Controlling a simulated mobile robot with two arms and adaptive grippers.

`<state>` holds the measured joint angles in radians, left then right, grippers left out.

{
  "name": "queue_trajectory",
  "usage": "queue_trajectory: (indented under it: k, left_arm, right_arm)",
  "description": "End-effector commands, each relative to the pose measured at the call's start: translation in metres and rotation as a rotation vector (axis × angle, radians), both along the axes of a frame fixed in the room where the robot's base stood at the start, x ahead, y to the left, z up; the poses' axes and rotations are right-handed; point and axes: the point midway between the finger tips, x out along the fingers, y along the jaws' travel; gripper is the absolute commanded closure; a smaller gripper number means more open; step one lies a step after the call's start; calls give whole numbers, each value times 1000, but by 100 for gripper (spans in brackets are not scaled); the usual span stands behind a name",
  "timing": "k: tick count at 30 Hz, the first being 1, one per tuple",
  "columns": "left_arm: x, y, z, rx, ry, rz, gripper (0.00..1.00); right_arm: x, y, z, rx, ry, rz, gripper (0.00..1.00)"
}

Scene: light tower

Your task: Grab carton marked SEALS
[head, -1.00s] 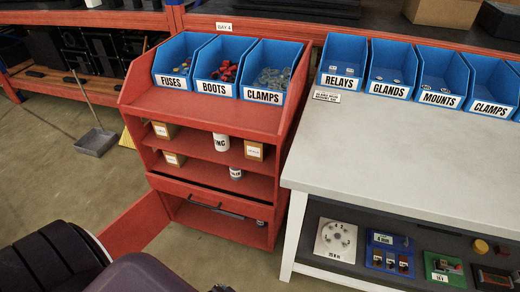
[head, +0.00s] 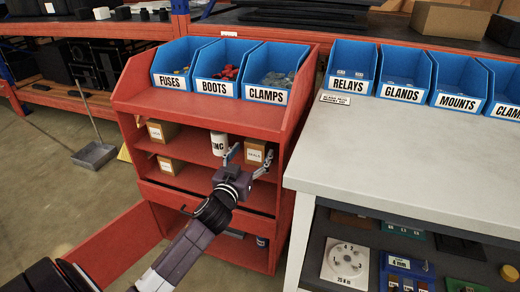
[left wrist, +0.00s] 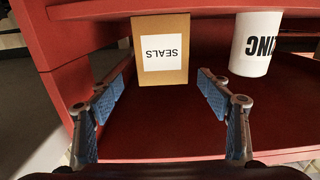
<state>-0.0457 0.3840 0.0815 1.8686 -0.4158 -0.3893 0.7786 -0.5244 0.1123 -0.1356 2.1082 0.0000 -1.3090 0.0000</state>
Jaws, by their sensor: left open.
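The carton marked SEALS (head: 255,151) is a small brown box with a white label on the upper inner shelf of the red cabinet, at the right. In the left wrist view the carton (left wrist: 175,78) appears upside down, straight ahead between the lines of the two fingers. My left gripper (head: 250,158) is open and empty in front of it, fingertips on either side of the carton's front; how deep they reach is unclear. The blue finger pads (left wrist: 166,95) show no contact. My right gripper is not in view.
A white can (head: 219,144) stands just left of the carton; the wrist view shows this can (left wrist: 255,45) at right. Other cartons (head: 162,131) sit further left. The red cabinet (head: 205,110) has side walls, and a grey-topped bench (head: 400,150) stands at right.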

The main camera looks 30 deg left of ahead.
Motion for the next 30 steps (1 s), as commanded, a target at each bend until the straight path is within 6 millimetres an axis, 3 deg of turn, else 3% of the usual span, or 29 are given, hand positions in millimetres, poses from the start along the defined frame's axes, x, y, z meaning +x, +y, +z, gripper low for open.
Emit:
queue_trajectory:
  k: [10,19,30]
  left_arm:
    - [32,10,2,2,-15,-6,29]
    - [69,21,-3,1,-14,-6,29]
    - [77,23,-3,1,-13,-5,30]
  right_arm:
    - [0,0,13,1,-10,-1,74]
    - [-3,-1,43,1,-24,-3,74]
    - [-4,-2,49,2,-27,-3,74]
